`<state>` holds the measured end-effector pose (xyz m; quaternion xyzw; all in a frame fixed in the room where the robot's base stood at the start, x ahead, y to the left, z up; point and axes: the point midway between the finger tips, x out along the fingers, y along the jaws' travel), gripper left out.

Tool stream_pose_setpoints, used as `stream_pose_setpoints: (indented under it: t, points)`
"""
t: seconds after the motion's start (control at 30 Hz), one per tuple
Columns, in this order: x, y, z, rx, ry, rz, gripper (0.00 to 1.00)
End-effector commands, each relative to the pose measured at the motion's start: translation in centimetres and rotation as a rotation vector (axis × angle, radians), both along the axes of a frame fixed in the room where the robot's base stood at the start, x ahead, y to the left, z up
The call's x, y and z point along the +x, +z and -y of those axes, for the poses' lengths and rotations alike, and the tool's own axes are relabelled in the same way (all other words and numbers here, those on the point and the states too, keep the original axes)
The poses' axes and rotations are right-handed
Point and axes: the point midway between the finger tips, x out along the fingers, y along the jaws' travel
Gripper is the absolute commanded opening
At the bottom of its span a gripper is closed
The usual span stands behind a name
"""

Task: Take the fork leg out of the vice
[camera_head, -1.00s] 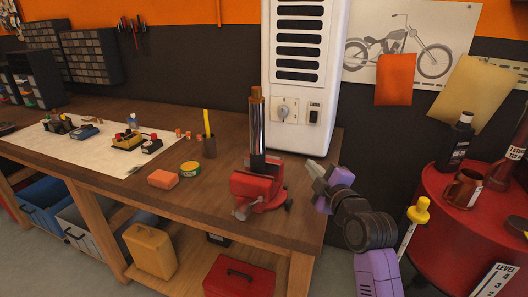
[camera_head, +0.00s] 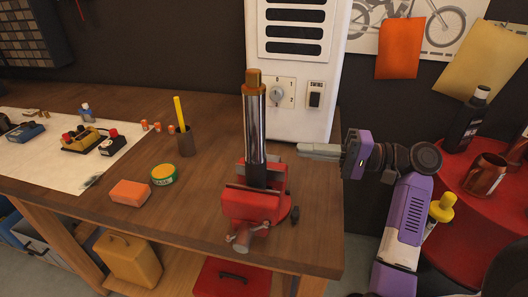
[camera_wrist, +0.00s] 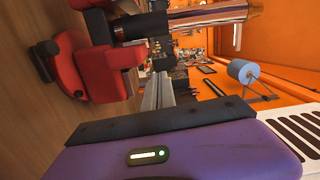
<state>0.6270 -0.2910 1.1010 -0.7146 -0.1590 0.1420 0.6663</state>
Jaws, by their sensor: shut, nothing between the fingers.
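The fork leg (camera_head: 254,125) stands upright in the red vice (camera_head: 255,205) on the wooden bench. It has a chrome tube, a dark lower part and a bronze-coloured top. My gripper (camera_head: 302,152) is shut and empty, to the right of the fork leg and apart from it, pointing left. In the wrist view the fork leg (camera_wrist: 190,18) lies across the top of the picture, and the vice (camera_wrist: 95,70) is at upper left. The shut fingers (camera_wrist: 158,92) show near the middle, with nothing between them.
A white cabinet (camera_head: 298,60) with a knob and switch stands behind the vice. An orange block (camera_head: 130,193), a green-rimmed tin (camera_head: 163,174) and a pencil cup (camera_head: 186,142) are on the bench at left.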

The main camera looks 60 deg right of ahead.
Motion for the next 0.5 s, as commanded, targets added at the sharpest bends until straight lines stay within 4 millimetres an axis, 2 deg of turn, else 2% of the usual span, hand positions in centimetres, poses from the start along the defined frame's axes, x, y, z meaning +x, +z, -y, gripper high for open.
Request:
stream_pose_setpoints:
  t: [0.13, 0.27, 0.5]
  points:
    - [0.1, -0.2, -0.3, 0.060, 0.010, -0.037, 0.00]
    - [1.1, -0.2, -0.8, 0.065, 0.009, -0.040, 0.00]
    - [5.1, -0.1, -2.6, 0.063, 0.010, -0.040, 0.00]
